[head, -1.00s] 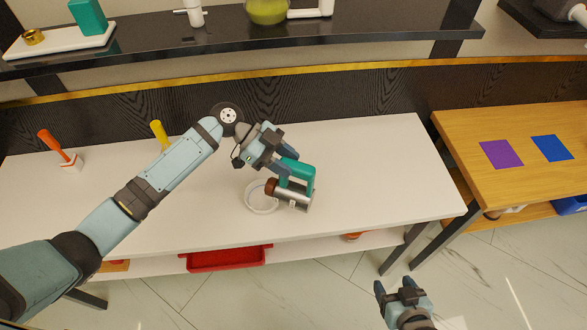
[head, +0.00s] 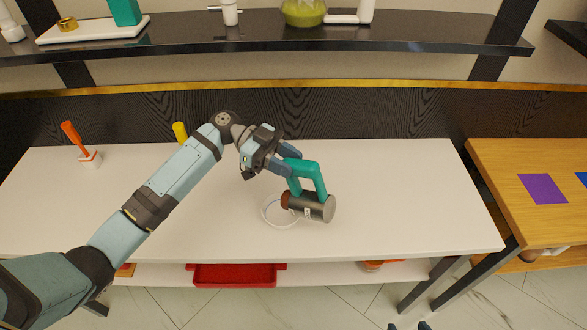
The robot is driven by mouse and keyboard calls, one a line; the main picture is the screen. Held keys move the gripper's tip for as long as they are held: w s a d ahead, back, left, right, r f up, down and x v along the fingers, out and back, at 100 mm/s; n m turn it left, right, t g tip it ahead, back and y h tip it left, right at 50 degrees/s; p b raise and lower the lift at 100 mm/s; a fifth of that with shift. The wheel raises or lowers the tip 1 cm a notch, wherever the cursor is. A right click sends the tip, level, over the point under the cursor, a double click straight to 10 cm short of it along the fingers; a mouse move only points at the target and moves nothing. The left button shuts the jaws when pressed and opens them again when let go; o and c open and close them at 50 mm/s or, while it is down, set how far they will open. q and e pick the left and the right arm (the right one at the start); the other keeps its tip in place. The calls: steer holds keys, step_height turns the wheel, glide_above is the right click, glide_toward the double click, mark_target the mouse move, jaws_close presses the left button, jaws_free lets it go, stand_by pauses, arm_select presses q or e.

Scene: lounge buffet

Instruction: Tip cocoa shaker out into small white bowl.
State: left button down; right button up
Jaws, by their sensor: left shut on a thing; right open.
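The cocoa shaker (head: 313,206) is a dark metal cylinder with a brown end and a teal handle. It is tipped onto its side, with its brown end pointing left over the small white bowl (head: 268,220). The shaker hides part of the bowl, and I cannot see what is inside it. My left gripper (head: 290,163) is shut on the teal handle and holds the shaker from above and behind. My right gripper (head: 409,326) shows only its fingertips at the bottom edge, apart and empty.
The white table (head: 400,190) is mostly clear. An orange-handled tool (head: 72,135) and a yellow-handled one (head: 180,132) stand at its back left. A red tray (head: 235,275) is on the lower shelf. A wooden table (head: 490,170) stands right; a dark shelf (head: 400,42) runs above.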

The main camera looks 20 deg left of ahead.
arm_select(q)
steer(key=w+a+f+g+h+b, duration=0.1)
steer(key=a+h+b, duration=0.3)
steer(key=b, duration=0.5)
steer(key=shift+r+b+v, duration=0.2)
steer(key=shift+b+v, duration=0.1)
steer(key=shift+v, duration=0.9)
arm_select(e)
step_height(320, 180, down, 7)
steer(key=w+a, duration=0.1)
steer(key=shift+r+m, duration=0.2)
steer(key=shift+m, duration=0.1)
arm_select(q)
steer(key=shift+f, duration=0.1)
arm_select(e)
steer(key=shift+s+d+f, duration=0.1)
steer(key=shift+s+f, duration=0.15)
steer(key=shift+w+r, duration=0.1)
steer(key=shift+w, duration=0.15)
steer(key=shift+s, duration=0.15)
